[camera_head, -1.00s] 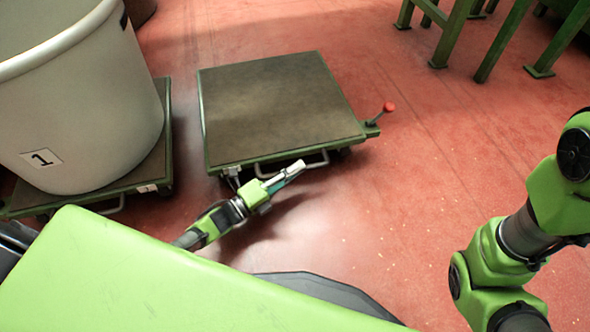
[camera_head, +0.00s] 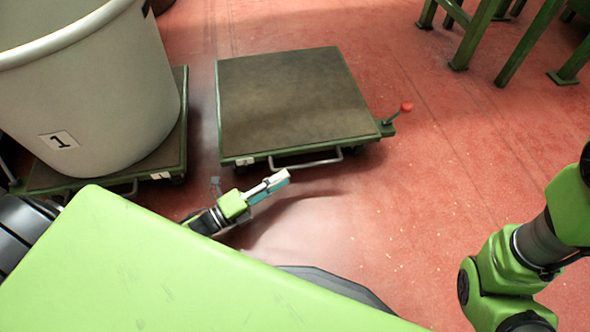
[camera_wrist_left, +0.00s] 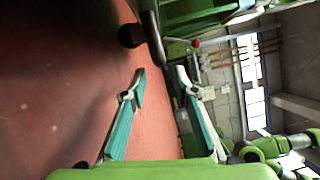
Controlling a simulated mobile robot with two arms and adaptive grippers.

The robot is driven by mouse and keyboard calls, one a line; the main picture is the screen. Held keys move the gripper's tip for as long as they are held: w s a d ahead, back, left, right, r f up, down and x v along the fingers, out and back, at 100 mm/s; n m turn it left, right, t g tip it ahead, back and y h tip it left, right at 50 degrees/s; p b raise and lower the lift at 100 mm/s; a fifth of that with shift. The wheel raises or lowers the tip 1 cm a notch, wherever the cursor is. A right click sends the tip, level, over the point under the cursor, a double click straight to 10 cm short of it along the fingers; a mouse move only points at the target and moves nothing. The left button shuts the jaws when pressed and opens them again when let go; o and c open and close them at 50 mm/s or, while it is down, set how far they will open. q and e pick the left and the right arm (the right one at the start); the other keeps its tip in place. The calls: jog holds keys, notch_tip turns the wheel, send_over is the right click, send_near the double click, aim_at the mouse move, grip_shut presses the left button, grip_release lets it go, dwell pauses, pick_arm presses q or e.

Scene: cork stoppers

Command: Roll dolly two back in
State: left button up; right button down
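A flat, empty dolly (camera_head: 290,100) with a brown deck and green frame stands mid-floor in the head view. A pale bar handle (camera_head: 307,162) is on its near side, and a small white label (camera_head: 245,161) there is too small to read. My left gripper (camera_head: 280,180) is just in front of the near side, low and slightly apart from the handle in the picture. In the left wrist view its two teal-padded fingers (camera_wrist_left: 161,74) are spread with nothing between them. A dark caster (camera_wrist_left: 130,36) and the dolly's green frame show beyond. My right arm enters at right; its gripper is out of frame.
A large pale bin (camera_head: 95,95) marked 1 stands on another dolly (camera_head: 172,165) close at left, with a narrow gap between the dollies. A red-knobbed lever (camera_head: 406,107) sticks out at right. Green stand legs (camera_head: 475,35) are at upper right. Red floor (camera_head: 440,190) is clear at right.

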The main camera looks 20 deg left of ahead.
pick_arm(q)
jog(key=v, duration=0.2)
jog(key=shift+s+a, duration=0.15)
jog(key=shift+s, duration=0.15)
